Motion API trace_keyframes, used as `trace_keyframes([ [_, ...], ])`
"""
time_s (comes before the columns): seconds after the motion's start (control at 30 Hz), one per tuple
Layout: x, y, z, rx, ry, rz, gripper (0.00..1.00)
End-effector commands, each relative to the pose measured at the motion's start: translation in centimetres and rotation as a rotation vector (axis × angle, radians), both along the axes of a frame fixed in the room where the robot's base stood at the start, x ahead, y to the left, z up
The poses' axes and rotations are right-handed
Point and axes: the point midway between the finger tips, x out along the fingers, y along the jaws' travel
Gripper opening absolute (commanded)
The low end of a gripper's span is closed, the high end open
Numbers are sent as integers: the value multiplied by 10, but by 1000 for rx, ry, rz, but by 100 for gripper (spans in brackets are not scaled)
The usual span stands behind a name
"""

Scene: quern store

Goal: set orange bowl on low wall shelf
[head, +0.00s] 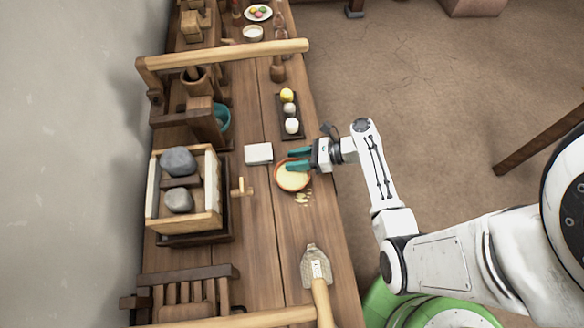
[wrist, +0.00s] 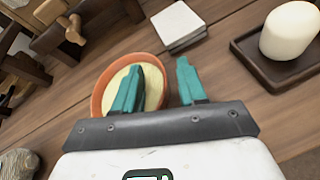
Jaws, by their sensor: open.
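The orange bowl (head: 293,190) sits on the wooden bench near its right edge, with something pale yellow in it. My gripper (head: 290,160) is open at the bowl's far side, its teal fingers low over the rim. In the wrist view, the gripper (wrist: 158,66) has its left finger over the inside of the bowl (wrist: 97,100) and its right finger outside the right rim. The rim lies between the fingers; whether either finger touches it I cannot tell. I cannot make out the low wall shelf in either view.
A white block (head: 258,153) lies just left of the bowl; it also shows in the wrist view (wrist: 178,24). A dark tray (head: 291,116) with rounded pieces stands beyond. Crumbs lie beside the bowl.

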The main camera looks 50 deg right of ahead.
Motion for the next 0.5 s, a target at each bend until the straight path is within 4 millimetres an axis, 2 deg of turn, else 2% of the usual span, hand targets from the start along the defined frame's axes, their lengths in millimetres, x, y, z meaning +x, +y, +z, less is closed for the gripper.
trace_keyframes([
  [0.3,4,2,-2,-1,-1,-1,40],
  [0.5,4,2,-2,-1,-1,-1,21],
])
